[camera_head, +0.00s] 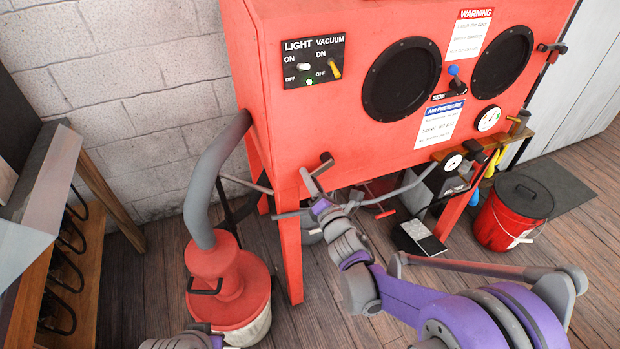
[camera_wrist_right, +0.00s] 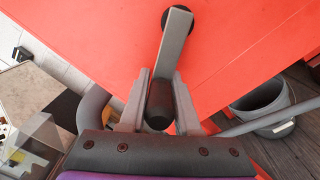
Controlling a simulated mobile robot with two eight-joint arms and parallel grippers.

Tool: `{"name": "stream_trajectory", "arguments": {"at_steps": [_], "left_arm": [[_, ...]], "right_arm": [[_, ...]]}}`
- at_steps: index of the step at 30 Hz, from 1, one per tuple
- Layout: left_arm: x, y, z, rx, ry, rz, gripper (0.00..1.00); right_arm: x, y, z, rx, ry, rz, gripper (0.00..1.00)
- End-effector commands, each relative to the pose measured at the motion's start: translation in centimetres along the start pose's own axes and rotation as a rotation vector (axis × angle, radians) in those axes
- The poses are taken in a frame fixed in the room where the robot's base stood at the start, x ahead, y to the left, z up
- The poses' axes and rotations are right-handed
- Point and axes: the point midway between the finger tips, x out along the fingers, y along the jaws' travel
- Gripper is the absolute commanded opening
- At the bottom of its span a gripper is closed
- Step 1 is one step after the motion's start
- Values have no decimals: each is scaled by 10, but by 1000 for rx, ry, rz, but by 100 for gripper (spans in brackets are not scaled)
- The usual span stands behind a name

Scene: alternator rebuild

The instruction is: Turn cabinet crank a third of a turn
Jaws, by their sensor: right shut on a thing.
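The grey crank (camera_head: 322,167) is on the front of the red cabinet (camera_head: 350,30), near its lower left corner. In the right wrist view, the flat crank arm (camera_wrist_right: 176,50) runs from a dark round hub on the red face down to a dark handle (camera_wrist_right: 159,104). My right gripper (camera_head: 312,186) is at the crank. In the wrist view, its two grey fingers (camera_wrist_right: 160,102) stand on either side of the handle, shut on it. The fingers partly hide the crank in the head view. A piece of my left arm shows at the bottom edge; its gripper is out of view.
A red vacuum bucket (camera_head: 235,285) with a thick grey hose stands on the floor to the left. A red bucket (camera_head: 508,220) stands at the right. A workbench is at the far left. The cabinet's front left leg (camera_head: 290,250) stands close to my right gripper.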

Motion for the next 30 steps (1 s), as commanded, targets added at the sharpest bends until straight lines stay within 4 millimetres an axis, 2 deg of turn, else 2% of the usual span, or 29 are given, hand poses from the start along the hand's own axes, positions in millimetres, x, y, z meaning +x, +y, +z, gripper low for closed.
{"name": "stream_trajectory", "arguments": {"at_steps": [4, 5, 9, 20, 23, 30], "left_arm": [[0, 0, 0, 0, 0, 0, 0], [0, 0, 0, 0, 0, 0, 0], [0, 0, 0, 0, 0, 0, 0], [0, 0, 0, 0, 0, 0, 0], [0, 0, 0, 0, 0, 0, 0], [2, 0, 1, 0, -1, 0, 0]], "right_arm": [[0, 1, 1, 0, -1, 5, 0], [0, 1, 1, 0, -1, 5, 33], [0, 1, 1, 0, -1, 3, 58], [-4, 0, 0, 1, -1, 1, 59], [-15, 0, 1, 2, -1, 1, 59], [-64, 0, 1, 0, -1, 2, 59]]}}
